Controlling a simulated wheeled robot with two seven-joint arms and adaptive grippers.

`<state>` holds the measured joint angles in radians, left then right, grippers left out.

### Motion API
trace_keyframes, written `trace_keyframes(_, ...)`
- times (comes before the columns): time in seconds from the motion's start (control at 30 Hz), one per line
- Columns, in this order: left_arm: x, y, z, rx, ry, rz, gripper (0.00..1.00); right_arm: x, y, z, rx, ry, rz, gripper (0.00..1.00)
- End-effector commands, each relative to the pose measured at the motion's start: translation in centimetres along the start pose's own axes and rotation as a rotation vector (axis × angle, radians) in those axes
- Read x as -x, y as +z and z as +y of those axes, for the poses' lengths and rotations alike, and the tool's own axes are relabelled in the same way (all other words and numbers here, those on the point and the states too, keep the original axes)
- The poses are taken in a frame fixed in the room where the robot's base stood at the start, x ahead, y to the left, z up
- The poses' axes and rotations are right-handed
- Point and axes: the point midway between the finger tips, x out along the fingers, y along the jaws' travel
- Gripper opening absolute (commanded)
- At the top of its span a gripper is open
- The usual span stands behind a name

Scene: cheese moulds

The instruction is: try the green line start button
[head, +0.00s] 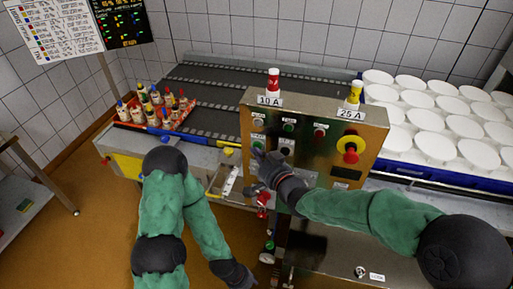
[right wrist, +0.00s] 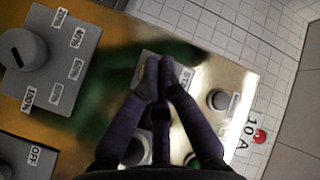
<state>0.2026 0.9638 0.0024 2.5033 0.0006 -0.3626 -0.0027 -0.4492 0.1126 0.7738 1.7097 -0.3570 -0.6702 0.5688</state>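The steel control box (head: 310,165) stands in the middle of the head view. Another green button (head: 289,127) is higher on the panel. In the right wrist view, my right gripper (right wrist: 160,62) has its fingers together and empty, over a label reading START (right wrist: 187,78). The fingers cover the panel there; I cannot tell whether they touch a button. My left gripper (head: 243,283) hangs low at the bottom edge, its fingers unclear.
A red button (head: 320,131) and a yellow-and-red emergency stop (head: 351,150) are on the same panel. Fuses, red (head: 273,80) and yellow (head: 355,92), stand on top. White moulds (head: 436,146) fill the right side; a rack of bottles (head: 172,117) stands left.

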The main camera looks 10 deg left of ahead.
Motion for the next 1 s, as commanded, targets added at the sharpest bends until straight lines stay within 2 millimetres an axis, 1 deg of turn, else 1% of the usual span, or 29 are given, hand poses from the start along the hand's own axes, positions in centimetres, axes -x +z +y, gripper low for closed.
trace_keyframes(0.63,-0.2,0.0,-0.1,0.0,0.0,0.0,0.4,-0.2,-0.2,0.1,0.0,0.0,0.002,0.0)
trace_keyframes(1.0,-0.7,0.0,-0.2,0.0,0.0,0.0,0.4,0.9,0.6,-0.6,0.001,0.0,0.001,0.0)
